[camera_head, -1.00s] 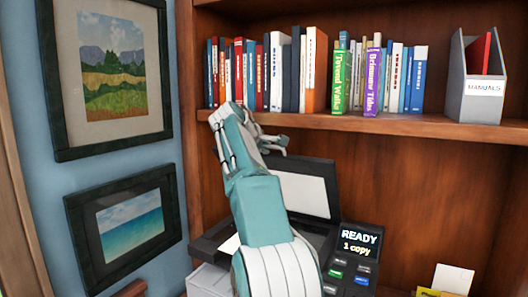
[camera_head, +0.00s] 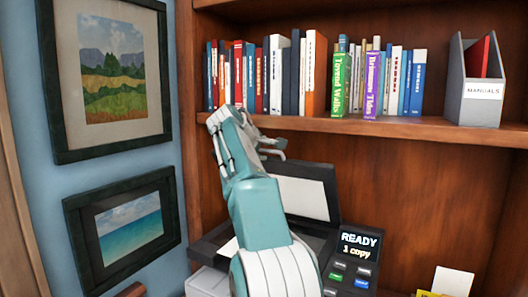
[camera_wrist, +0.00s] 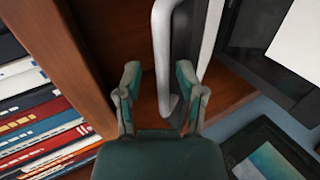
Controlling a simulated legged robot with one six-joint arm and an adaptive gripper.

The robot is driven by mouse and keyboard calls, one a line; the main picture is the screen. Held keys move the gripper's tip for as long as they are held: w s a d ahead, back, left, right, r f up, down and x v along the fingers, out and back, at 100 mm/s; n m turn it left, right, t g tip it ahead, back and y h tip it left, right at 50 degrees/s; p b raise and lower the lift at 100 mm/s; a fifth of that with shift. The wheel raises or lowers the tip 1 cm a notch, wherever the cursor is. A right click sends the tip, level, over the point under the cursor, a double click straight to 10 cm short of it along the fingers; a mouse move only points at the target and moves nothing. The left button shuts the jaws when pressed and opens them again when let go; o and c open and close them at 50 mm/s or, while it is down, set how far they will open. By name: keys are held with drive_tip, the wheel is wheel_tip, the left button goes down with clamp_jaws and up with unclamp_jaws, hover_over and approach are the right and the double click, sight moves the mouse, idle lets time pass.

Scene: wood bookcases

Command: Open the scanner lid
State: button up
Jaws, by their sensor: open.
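The scanner (camera_head: 210,240) stands in the bookcase bay with its lid (camera_head: 318,178) raised and tilted up, the white underside (camera_head: 302,198) facing out. My gripper (camera_head: 272,147) is at the lid's upper edge, just below the shelf; my arm hides part of the scanner bed and the lid's left side. In the wrist view my gripper (camera_wrist: 158,88) has its two fingers apart, with the grey lid handle (camera_wrist: 163,50) between them. The handle is nearer the right finger; I cannot tell whether they touch. The control panel (camera_head: 359,243) reads "READY 1 copy".
A shelf (camera_head: 400,128) with a row of books (camera_head: 300,75) and a grey manuals holder (camera_head: 480,95) is close above my gripper. Two framed pictures (camera_head: 112,70) (camera_head: 125,228) hang on the left wall. A small note stand (camera_head: 452,281) is at the lower right.

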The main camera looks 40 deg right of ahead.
drive_tip(key=v, duration=1.1)
drive_tip(key=shift+a, duration=0.2)
drive_tip(key=shift+s, duration=0.1)
drive_tip(key=s+a+f+m+t+y, duration=0.15)
drive_tip(key=s+a+f+y, duration=0.45)
drive_tip(key=s+a+f, duration=0.65)
drive_tip(key=s+a+f+m+y, duration=0.1)
drive_tip(key=s+a+f+y, duration=0.1)
drive_tip(key=s+a+f, duration=0.5)
drive_tip(key=s+a+f+m+y, duration=0.2)
drive_tip(key=s+a+f, duration=0.5)
drive_tip(key=f, duration=0.6)
drive_tip(key=shift+s+a+f+y, duration=0.2)
drive_tip(key=shift+s+y, duration=0.4)
drive_tip(key=shift+y, duration=0.1)
